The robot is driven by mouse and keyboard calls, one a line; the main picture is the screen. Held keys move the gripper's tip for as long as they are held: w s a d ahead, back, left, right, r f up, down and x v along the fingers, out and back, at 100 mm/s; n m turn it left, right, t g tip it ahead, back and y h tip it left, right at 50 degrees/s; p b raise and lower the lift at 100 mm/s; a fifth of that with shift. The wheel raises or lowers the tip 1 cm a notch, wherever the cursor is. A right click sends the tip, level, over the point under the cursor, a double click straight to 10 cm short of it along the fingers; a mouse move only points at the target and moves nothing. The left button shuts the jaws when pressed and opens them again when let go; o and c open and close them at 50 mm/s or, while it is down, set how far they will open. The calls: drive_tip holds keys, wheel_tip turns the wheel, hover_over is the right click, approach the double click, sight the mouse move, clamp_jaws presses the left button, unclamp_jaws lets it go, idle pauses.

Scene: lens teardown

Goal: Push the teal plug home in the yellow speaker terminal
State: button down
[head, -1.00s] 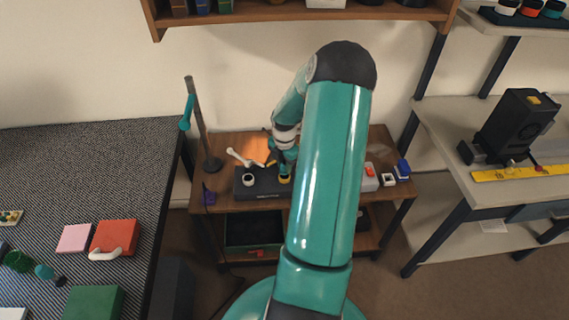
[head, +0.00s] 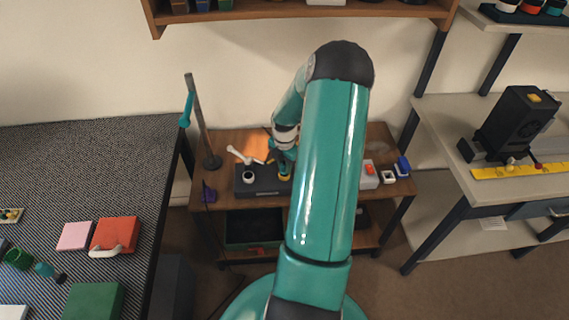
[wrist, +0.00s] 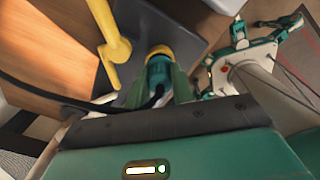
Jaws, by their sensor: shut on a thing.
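The yellow speaker terminal (wrist: 159,50) is a round collar on a dark box (head: 258,189); in the head view the terminal (head: 285,178) shows under my gripper. The teal plug (wrist: 157,68) lies in line with the terminal and meets its yellow rim. A black cable runs from the plug to the left. My gripper (wrist: 165,88) is shut on the plug, with a green finger beside it. My gripper (head: 284,168) is small in the head view and hides the plug there. How deep the plug sits cannot be told.
A white-rimmed round terminal (head: 249,177) sits on the same box, left of the yellow one. A pale jointed rod (head: 243,156) is behind it; it looks yellow in the wrist view (wrist: 112,48). A lamp post (head: 202,125) stands left. Small boxes (head: 389,177) lie right.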

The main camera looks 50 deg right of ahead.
drive_tip(key=shift+f, duration=0.5)
idle(0.4)
drive_tip(key=c, duration=1.1)
unclamp_jaws()
wheel_tip(320, 180, up, 14)
drive_tip(key=shift+f, duration=0.1)
